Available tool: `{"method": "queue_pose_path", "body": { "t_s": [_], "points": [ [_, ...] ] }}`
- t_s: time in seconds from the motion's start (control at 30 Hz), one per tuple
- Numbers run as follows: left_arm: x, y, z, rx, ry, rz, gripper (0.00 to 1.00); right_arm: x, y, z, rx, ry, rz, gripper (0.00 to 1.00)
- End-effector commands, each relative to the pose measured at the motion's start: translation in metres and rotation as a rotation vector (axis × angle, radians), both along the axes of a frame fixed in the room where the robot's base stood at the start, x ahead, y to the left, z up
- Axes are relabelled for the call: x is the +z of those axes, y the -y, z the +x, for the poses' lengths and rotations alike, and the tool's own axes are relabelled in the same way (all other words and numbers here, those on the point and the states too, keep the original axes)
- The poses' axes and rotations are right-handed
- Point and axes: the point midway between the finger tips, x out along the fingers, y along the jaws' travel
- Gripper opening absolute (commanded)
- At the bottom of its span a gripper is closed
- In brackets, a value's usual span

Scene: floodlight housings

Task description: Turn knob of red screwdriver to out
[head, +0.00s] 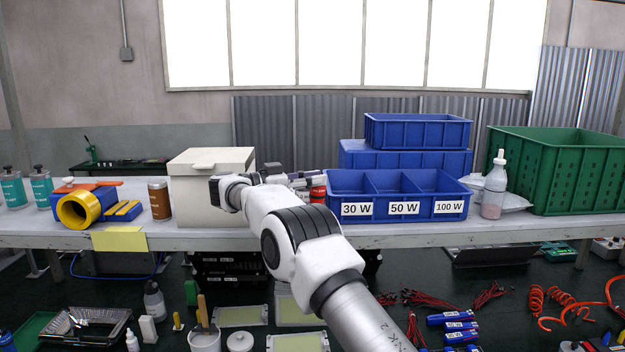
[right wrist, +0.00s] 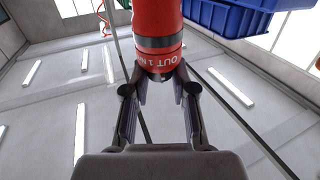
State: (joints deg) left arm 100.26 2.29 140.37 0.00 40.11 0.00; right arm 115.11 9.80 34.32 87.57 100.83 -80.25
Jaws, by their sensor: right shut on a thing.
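The red screwdriver (right wrist: 158,20) hangs upright in the right wrist view, its upper part cut off by the frame. Below its black band is a red ring-shaped knob (right wrist: 162,61) with white marks that read OUT, 1 and IN. My right gripper (right wrist: 160,82) is shut on the knob from below, one finger on each side. In the head view the red screwdriver (head: 318,190) shows small and partly hidden between my right gripper (head: 308,180) and the blue bin. My left gripper is not in view.
A blue bin (head: 405,208) labelled 30 W, 50 W and 100 W stands just right of the gripper. A cream box (head: 205,205) is at its left. A white bottle (head: 494,190) and a green crate (head: 570,180) stand farther right on the table.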

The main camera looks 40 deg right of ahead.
Motion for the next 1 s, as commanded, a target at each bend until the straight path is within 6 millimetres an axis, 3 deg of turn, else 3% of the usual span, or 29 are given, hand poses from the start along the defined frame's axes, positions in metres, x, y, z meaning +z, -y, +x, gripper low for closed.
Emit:
{"method": "queue_pose_path", "body": {
  "t_s": [0.43,0.47,0.53,1.0],
  "points": [
    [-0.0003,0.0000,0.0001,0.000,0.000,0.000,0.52,-0.0028,-0.0001,-0.0006,-0.013,-0.004,0.004,0.00],
    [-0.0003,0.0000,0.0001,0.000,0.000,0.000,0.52,-0.0028,-0.0001,-0.0006,-0.013,-0.004,0.004,0.29],
    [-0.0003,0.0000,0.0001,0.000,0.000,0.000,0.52,-0.0027,-0.0001,-0.0005,-0.013,-0.004,0.004,0.52],
    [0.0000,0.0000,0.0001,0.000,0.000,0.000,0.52,-0.0009,0.0000,-0.0004,-0.007,-0.002,0.002,0.52]
  ]
}}
